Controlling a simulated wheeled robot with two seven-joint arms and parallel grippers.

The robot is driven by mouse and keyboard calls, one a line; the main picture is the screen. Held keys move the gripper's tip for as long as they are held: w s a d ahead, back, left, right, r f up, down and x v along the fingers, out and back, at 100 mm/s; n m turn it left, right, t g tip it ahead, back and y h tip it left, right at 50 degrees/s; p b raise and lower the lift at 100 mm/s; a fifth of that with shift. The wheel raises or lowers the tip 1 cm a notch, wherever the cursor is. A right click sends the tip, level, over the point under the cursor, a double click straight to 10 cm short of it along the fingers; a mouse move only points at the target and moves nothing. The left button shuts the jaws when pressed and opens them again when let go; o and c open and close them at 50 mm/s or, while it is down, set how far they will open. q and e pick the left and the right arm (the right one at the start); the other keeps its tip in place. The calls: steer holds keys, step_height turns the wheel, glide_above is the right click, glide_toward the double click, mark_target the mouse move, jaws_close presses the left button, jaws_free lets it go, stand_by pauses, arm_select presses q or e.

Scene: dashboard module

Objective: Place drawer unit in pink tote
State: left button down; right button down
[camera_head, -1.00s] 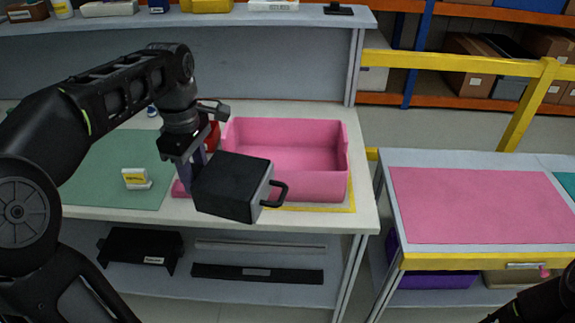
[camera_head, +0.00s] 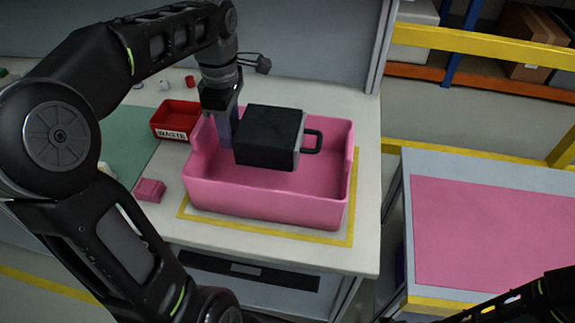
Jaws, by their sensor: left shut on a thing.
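The drawer unit (camera_head: 267,137) is a black box with a grey edge and a black loop handle on its right side. My left gripper (camera_head: 229,132) is shut on its left side and holds it over the pink tote (camera_head: 265,203). The tote is an open pink bin on the white bench, inside a yellow outline. I cannot tell whether the drawer unit touches the tote floor. Its far side and part of the tote's interior are hidden. Part of my right arm shows at the lower right; its gripper fingers are not clearly visible.
A red waste bin (camera_head: 176,119) stands left of the tote, and a small pink block (camera_head: 150,189) lies at its front left. A green mat (camera_head: 128,140) is farther left. A side table with a pink mat (camera_head: 490,235) is at right. A yellow rail (camera_head: 480,45) runs behind.

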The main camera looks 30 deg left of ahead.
arm_select(q)
steer(key=shift+w+f, duration=0.45)
steer(key=shift+f, duration=0.05)
steer(key=shift+s, duration=0.1)
glide_above(240, 173)
steer(key=shift+f, duration=3.1)
steer(key=shift+f, duration=0.1)
steer(key=shift+f, duration=1.75)
steer(key=shift+f, duration=0.2)
steer(key=c, duration=0.9)
jaws_free()
